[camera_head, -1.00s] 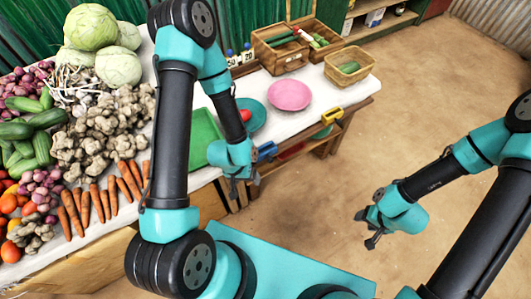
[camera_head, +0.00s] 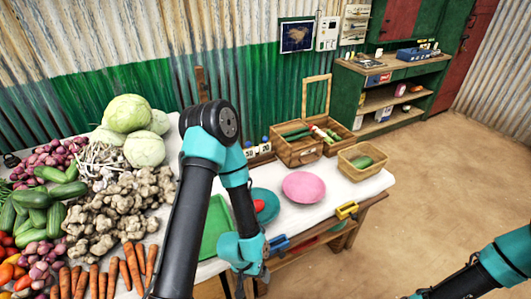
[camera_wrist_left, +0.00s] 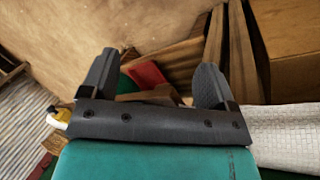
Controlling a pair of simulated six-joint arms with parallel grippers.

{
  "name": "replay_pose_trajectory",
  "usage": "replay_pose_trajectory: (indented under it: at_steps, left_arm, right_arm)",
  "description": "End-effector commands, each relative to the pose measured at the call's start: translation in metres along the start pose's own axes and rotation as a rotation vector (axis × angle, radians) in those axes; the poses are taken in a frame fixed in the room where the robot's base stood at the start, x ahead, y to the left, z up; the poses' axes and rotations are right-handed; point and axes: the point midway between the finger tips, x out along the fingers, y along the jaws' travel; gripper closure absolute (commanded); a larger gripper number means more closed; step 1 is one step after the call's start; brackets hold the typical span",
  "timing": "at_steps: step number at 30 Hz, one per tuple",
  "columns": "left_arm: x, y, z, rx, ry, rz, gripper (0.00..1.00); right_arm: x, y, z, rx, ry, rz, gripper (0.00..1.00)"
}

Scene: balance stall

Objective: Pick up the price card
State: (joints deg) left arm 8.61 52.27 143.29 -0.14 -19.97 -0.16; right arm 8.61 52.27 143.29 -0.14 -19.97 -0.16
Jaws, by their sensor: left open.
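Small pale cards with dark figures (camera_head: 258,151), which look like the price card, stand at the back of the white counter, left of the wooden box. My left arm partly covers that area, and the writing is too small to read surely. My left gripper (camera_head: 252,286) is low in front of the counter's front edge, apart from the cards. In the left wrist view, the left gripper (camera_wrist_left: 158,76) has its fingers wide apart with nothing between them. My right forearm shows at the lower right of the head view; its gripper is out of frame.
The white counter (camera_head: 335,192) holds a pink plate (camera_head: 304,187), a teal pan (camera_head: 268,194), a green tray (camera_head: 213,228), a wooden box (camera_head: 297,152) and a basket (camera_head: 350,167). Vegetables crowd the left.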

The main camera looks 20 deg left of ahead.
Motion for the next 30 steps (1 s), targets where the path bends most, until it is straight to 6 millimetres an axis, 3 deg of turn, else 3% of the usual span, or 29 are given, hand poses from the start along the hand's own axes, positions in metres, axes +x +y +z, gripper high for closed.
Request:
replay_pose_trajectory:
  at_steps: [13,21,30]
  left_arm:
    - [0.0,0.0,0.0,0.0,0.0,0.0,0.19]
    - [0.0,0.0,0.0,0.0,0.0,0.0,0.42]
    - [-0.0012,0.0013,-0.0003,0.001,0.003,-0.007,0.42]
  right_arm:
    - [0.0,0.0,0.0,0.0,0.0,0.0,0.47]
    - [0.0,0.0,0.0,0.0,0.0,0.0,0.47]
    - [0.0,0.0,0.0,0.0,0.0,0.0,0.47]
